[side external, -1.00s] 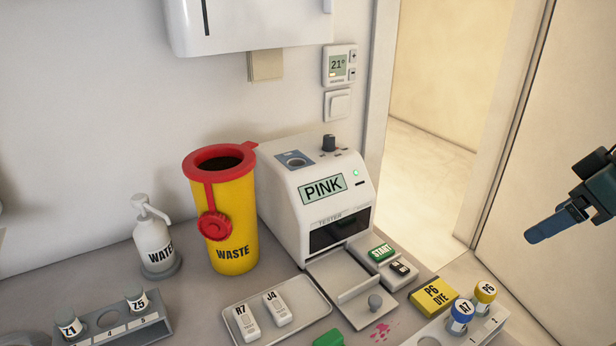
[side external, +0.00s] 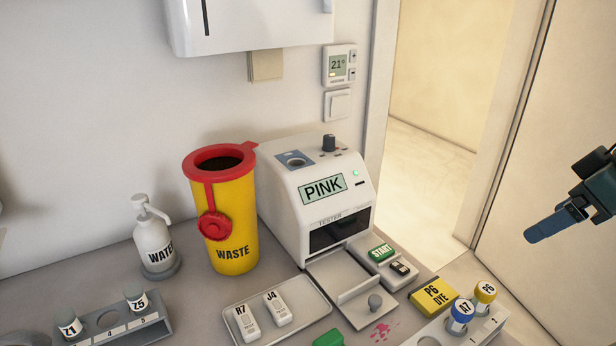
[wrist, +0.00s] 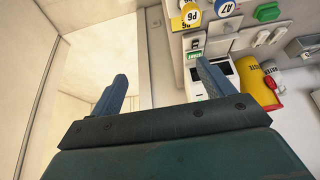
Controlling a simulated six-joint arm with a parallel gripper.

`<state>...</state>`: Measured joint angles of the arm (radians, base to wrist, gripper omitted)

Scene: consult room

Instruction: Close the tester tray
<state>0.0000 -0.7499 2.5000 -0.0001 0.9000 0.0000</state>
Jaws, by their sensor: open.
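The white tester (side external: 290,205) stands against the wall, with PINK on its display and a lit green light. Its tray (side external: 335,275) is pulled out at the front, with an upright front plate and a grey knob (side external: 375,302). The tray looks empty. My gripper (side external: 535,234) is at the right edge of the side view, in the air and well apart from the tray. In the wrist view my gripper (wrist: 163,85) is open, with nothing between its two blue fingers.
A yellow WASTE bin (side external: 235,235) stands left of the tester. The START button box (side external: 381,253) is right beside the tray. A flat dish (side external: 240,337) with two cartridges, a P6 DYE box (side external: 433,294) and a rack with capped vials (side external: 461,316) lie near. Pink spots mark the table.

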